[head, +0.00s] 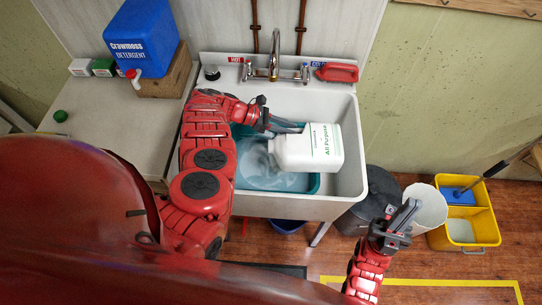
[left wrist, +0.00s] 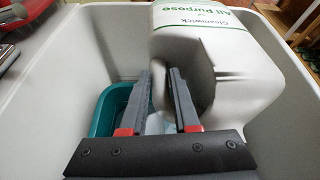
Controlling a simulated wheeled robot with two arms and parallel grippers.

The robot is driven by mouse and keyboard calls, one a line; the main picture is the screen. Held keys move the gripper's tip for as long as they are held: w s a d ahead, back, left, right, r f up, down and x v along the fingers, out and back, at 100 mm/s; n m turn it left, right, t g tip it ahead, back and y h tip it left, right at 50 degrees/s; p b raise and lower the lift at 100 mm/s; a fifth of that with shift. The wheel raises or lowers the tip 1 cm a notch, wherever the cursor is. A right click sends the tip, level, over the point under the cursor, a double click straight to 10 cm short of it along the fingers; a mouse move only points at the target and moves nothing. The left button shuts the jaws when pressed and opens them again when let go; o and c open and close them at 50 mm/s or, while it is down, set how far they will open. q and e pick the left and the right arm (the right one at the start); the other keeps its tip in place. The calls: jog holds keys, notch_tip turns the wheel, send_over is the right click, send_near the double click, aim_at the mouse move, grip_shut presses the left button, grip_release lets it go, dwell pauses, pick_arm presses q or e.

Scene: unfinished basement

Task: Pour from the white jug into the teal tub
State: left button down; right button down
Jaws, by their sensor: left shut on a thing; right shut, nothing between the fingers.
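The white jug (head: 322,150) with a green "All Purpose" label is tipped far over on its side above the sink, its neck end pointing left over the teal tub (head: 318,185). My left gripper (head: 292,127) is shut on the jug at its upper left side; the exact grip is partly hidden. In the left wrist view the jug (left wrist: 215,65) fills the upper right beside the fingers (left wrist: 172,100), and the tub (left wrist: 108,120) shows lower left. The tub sits in the basin with pale bluish, whitish contents. No falling stream is clearly visible. My right gripper (head: 402,215) is shut and empty, right of the sink.
A blue detergent container (head: 142,38) stands on a wooden block at left. A grey bin, white bucket (head: 426,207) and yellow mop bucket (head: 462,232) stand at right.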

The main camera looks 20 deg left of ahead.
pick_arm(q)
jog(key=shift+a+f+h+b, duration=0.15)
jog(key=shift+f+h+b, duration=0.25)
jog(key=shift+b, duration=0.7)
jog(key=shift+r, duration=0.1)
jog(key=shift+a+r+h+b, duration=0.2)
jog(key=shift+h+b, duration=0.2)
jog(key=shift+b, duration=0.7)
jog(key=shift+r+t+h+b, duration=0.3)
jog(key=shift+r+b, duration=0.1)
jog(key=shift+b, duration=0.25)
jog(key=shift+s+a+b, duration=0.1)
jog(key=shift+a+b, duration=0.05)
jog(key=shift+b, duration=0.4)
